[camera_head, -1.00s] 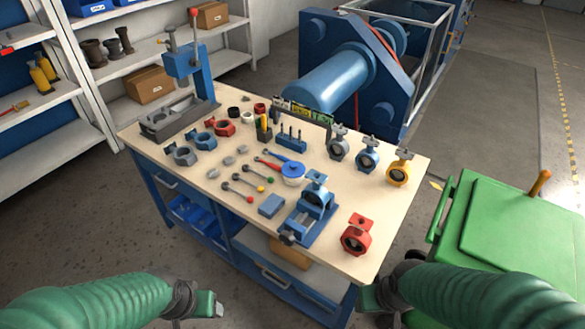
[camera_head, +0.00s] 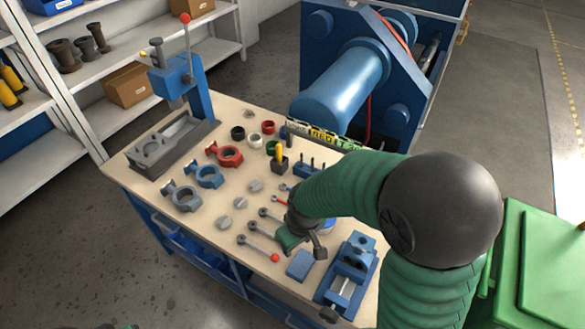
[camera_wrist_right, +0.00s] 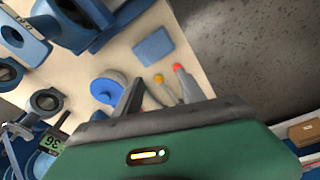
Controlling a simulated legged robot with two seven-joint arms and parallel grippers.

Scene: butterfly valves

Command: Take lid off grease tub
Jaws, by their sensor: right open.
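The grease tub is a small, round, white tub with a blue lid (camera_wrist_right: 108,88), seated on top in the right wrist view. In the head view only a sliver of its blue (camera_head: 329,226) shows behind my right arm. My right gripper (camera_head: 302,246) is low over the workbench, among the ball-ended tools and beside the tub. It is open and holds nothing. In the wrist view a dark finger (camera_wrist_right: 131,98) points up just right of the lid; I cannot tell whether it touches.
The workbench (camera_head: 207,257) holds ball-ended tools (camera_head: 262,248), a blue block (camera_head: 300,264) and a blue vise (camera_head: 350,265) close to the right gripper. Grey discs (camera_head: 240,202) and valve bodies (camera_head: 206,174) lie left. A press (camera_head: 184,85) stands at the back left.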

